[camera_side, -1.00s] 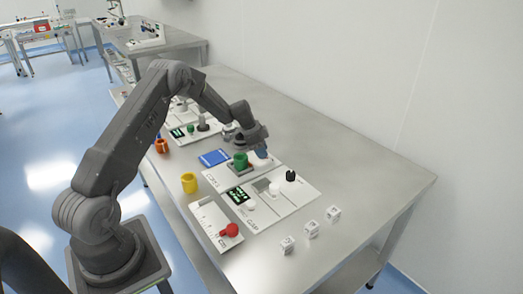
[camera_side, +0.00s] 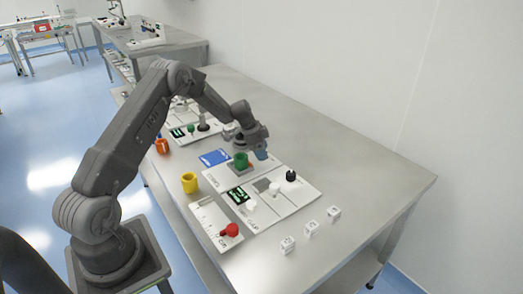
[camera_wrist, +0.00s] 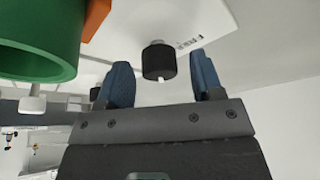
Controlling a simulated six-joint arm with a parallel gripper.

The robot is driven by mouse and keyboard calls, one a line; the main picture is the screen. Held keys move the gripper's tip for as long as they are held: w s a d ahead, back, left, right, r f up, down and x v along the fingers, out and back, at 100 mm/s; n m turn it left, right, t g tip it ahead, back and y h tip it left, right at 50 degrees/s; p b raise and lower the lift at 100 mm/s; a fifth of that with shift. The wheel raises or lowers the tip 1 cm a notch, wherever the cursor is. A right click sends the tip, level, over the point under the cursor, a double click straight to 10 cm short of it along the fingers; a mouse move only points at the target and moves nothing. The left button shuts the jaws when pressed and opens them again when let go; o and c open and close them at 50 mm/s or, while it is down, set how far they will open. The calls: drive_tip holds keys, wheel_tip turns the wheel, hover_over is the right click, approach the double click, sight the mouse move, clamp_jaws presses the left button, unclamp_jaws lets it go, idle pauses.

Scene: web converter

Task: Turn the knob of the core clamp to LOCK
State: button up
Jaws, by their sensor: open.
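A black round knob (camera_wrist: 159,61) with a small white mark stands on a white panel in the wrist view. Printed lettering beside it seems to read FREE. A black knob (camera_side: 291,175) also shows on the white panel at the right in the side view. My gripper (camera_wrist: 162,82) is open, with one blue finger on each side of the knob in the picture. The fingers appear short of it and hold nothing. In the side view my gripper (camera_side: 260,153) is above the panel, beside the green cup and apart from the black knob.
White cubes (camera_side: 311,228) stand at the front; the table's right is clear.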

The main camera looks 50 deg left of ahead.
drive_tip(key=v, duration=1.4)
drive_tip(key=shift+f, duration=0.1)
drive_tip(key=s+d+r+n+y, duration=0.1)
drive_tip(key=s+d+r, duration=0.4)
drive_tip(key=d+r, duration=0.3)
drive_tip(key=s+d+r+n, duration=0.2)
drive_tip(key=s+d+r, duration=0.3)
drive_tip(key=d, duration=0.5)
drive_tip(key=s+d+n+t, duration=0.1)
drive_tip(key=s+d+n, duration=0.1)
drive_tip(key=s+d, duration=0.3)
drive_tip(key=s+d+r+n+t+y, duration=0.1)
drive_tip(key=s+d, duration=0.4)
drive_tip(key=s, duration=0.9)
drive_tip(key=shift+s+d+r+n+y, duration=0.15)
drive_tip(key=shift+d+r+n+y, duration=0.15)
drive_tip(key=shift+n, duration=0.3)
